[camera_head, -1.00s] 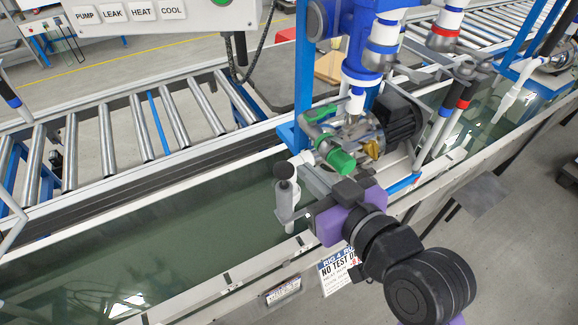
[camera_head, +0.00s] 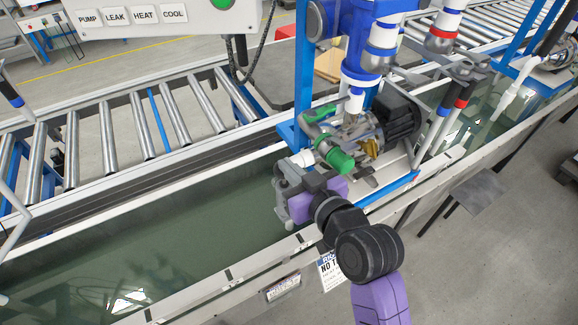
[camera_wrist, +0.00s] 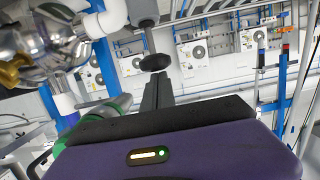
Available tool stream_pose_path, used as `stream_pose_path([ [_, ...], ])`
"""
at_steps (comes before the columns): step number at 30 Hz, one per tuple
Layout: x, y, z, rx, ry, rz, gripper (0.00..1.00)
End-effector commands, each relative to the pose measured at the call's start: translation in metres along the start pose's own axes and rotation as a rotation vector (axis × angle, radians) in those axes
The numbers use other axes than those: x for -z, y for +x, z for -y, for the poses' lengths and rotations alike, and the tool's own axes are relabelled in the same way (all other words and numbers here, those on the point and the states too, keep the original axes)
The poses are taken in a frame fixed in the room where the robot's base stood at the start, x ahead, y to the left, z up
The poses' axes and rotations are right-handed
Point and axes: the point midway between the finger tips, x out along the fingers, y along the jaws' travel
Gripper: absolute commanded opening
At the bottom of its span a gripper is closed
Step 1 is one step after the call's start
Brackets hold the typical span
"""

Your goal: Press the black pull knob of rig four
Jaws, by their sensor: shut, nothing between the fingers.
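The black pull knob (camera_wrist: 155,62) is a dark rounded cap on a short stem in the wrist view, with a grey cylinder behind it. My gripper (camera_wrist: 156,84) has its dark fingers together and empty, and their tips point at the knob just in front of it. I cannot tell whether they touch. In the head view my gripper (camera_head: 285,182) is at the left end of the pump assembly, by the green fitting (camera_head: 340,159), and hides the knob. The rig's notice plate (camera_head: 331,270) hangs on the tank's front rail, partly hidden by my arm.
The pump (camera_head: 402,118) and blue upright (camera_head: 303,75) stand close right of and behind my gripper. A water tank (camera_head: 150,245) lies to the left. A roller conveyor (camera_head: 140,130) and a panel with a green button (camera_head: 222,3) are behind.

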Motion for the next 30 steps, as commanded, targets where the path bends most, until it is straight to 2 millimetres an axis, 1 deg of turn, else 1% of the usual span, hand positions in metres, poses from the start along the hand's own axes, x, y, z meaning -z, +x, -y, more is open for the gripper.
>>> stream_pose_path([
  [4, -0.001, 0.0, 0.0, 0.0, 0.0, 0.0, 0.0],
  [7, -0.006, 0.001, 0.0, 0.0, 0.0, 0.001, 0.0],
  [13, -0.033, 0.008, 0.0, 0.001, 0.0, 0.003, 0.0],
  [16, -0.042, 0.01, 0.0, 0.0, 0.0, 0.004, 0.0],
  [27, -0.044, 0.01, 0.0, 0.001, 0.0, 0.01, 0.0],
  [30, -0.041, 0.01, 0.0, 0.001, 0.0, 0.01, 0.0],
])
